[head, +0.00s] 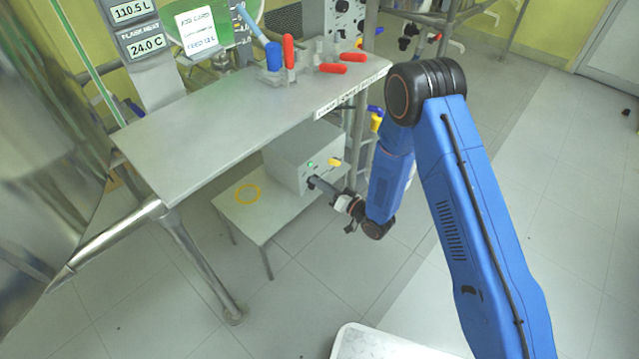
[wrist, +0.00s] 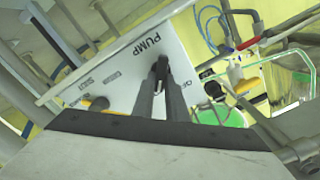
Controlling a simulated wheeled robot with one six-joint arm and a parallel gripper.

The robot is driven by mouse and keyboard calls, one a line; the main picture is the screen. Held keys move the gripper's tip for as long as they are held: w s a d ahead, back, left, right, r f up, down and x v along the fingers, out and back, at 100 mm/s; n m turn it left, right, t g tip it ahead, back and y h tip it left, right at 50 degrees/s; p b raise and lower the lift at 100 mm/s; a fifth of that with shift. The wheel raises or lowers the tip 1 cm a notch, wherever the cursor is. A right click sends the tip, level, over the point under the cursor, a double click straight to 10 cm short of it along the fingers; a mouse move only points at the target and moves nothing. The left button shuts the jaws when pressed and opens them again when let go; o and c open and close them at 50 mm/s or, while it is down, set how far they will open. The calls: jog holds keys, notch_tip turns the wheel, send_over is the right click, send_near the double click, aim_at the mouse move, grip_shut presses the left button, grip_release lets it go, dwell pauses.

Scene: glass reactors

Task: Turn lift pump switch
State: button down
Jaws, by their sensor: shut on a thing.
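The grey pump box (head: 300,152) stands on a low bench under the work table in the head view. Its white front panel (wrist: 135,75) fills the middle of the wrist view, tilted, with the word PUMP printed on it. My gripper (head: 314,184) reaches the front of the box from the right. In the wrist view, its two dark fingers (wrist: 161,72) converge just below the PUMP label and are shut on a small dark switch. The fingers cover most of the switch, so its turn angle cannot be told.
A yellow-orange knob (wrist: 97,104) sits on the same panel, left of my fingers in the wrist view. The low bench (head: 240,215) has a yellow ring mark on its top. The work table (head: 200,150) overhangs the bench. Open floor (head: 560,190) lies to the right.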

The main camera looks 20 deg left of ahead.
dwell(0.3)
jog(key=c, duration=1.8)
grip_release()
jog(key=shift+o, duration=0.2)
jog(key=shift+d, duration=0.1)
jog(key=v, duration=1.7)
jog(key=shift+s+d+f, duration=0.1)
jog(key=shift+s+d, duration=0.05)
